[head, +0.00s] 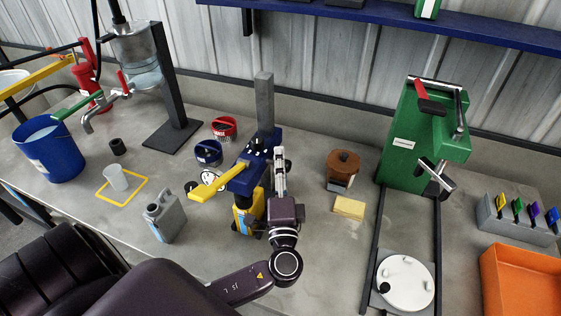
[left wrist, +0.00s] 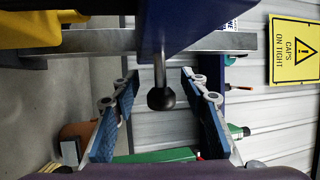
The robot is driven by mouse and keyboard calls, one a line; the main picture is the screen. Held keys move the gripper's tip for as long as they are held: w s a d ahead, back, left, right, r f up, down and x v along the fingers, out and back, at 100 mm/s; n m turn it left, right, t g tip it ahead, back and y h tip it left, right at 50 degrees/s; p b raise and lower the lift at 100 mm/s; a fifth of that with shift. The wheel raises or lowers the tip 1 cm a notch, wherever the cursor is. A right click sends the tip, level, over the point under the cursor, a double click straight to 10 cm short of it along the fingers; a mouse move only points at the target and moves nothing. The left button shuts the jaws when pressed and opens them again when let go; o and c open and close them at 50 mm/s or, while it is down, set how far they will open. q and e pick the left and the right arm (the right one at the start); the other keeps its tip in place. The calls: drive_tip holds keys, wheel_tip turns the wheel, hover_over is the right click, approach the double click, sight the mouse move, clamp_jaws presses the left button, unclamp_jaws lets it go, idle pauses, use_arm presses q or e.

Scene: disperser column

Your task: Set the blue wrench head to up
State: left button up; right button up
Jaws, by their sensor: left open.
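A blue machine head (head: 250,177) sits on an upright grey column (head: 264,100), with a long yellow lever (head: 218,183) sticking out to the left. No part is plainly a wrench head. In the left wrist view the blue casing (left wrist: 190,22) fills the top, and a short metal rod with a black ball knob (left wrist: 161,99) comes out of it. My left gripper (head: 279,160) stands at the right side of the blue head. Its blue-padded fingers (left wrist: 160,110) are open, one on each side of the knob, with gaps to both. My right gripper is not in view.
A grey jug (head: 165,216), a blue round tool (head: 208,152) and a red one (head: 223,127) are on the left.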

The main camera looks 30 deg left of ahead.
use_arm(q)
drive_tip(key=shift+c, duration=1.4)
drive_tip(key=c, duration=0.5)
clamp_jaws()
drive_tip(key=shift+r, duration=0.15)
wheel_tip(320, 180, up, 9)
drive_tip(key=p, duration=0.5)
drive_tip(key=shift+w, duration=0.1)
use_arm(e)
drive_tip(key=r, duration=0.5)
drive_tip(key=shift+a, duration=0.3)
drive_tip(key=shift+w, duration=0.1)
